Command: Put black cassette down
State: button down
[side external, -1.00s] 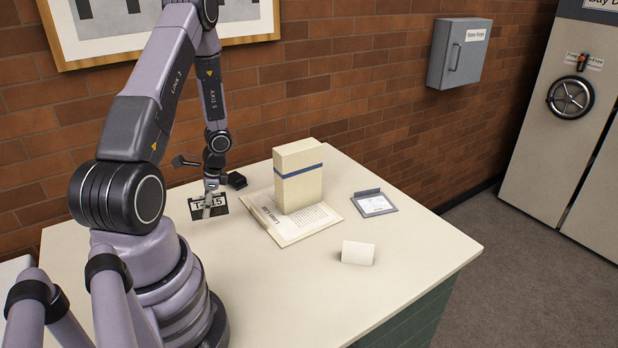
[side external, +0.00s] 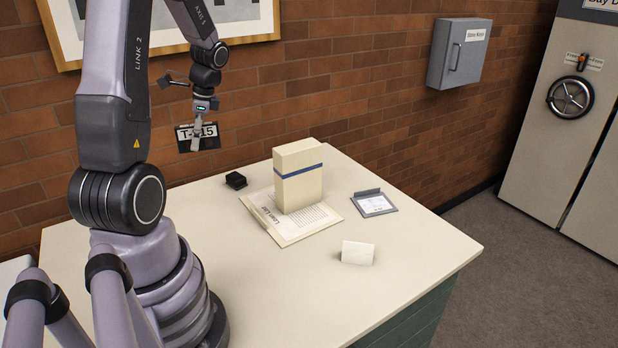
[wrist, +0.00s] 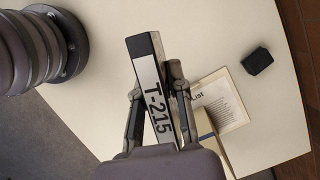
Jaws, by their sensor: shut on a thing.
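The black cassette (side external: 184,140) has a white label reading T-215. My gripper (side external: 196,137) is shut on it and holds it in the air, well above the table. In the wrist view the cassette (wrist: 150,85) stands between the two fingers (wrist: 157,100), its label facing the camera. The pale table top (side external: 150,240) lies below, with bare surface under the cassette.
A cream box (side external: 298,180) with a blue band stands on a printed sheet (side external: 320,218). A small black object (side external: 236,181) lies behind it. A grey framed card (side external: 375,203) and a folded white card (side external: 357,253) are to the right. The brick wall is close behind.

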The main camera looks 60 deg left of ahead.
jog(key=w+d+m+t+y, duration=0.1)
jog(key=w+d+m+t, duration=0.1)
jog(key=w+d+m, duration=0.4)
jog(key=w+d+m+t+y, duration=0.1)
jog(key=w+d+m, duration=0.2)
jog(key=w+m, duration=0.65)
jog(key=w+d+m+t+h, duration=0.1)
jog(key=w+d+m+t, duration=0.1)
jog(key=w+d+m, duration=0.6)
jog(key=w+d+m+t+h, duration=0.1)
jog(key=w+d+m, duration=0.4)
jog(key=d, duration=0.5)
send_over(406, 230)
jog(key=s, duration=0.2)
jog(key=f, duration=2)
jog(key=shift+w+d+f, duration=0.15)
jog(key=shift+w+f, duration=0.4)
jog(key=shift+f, duration=1.55)
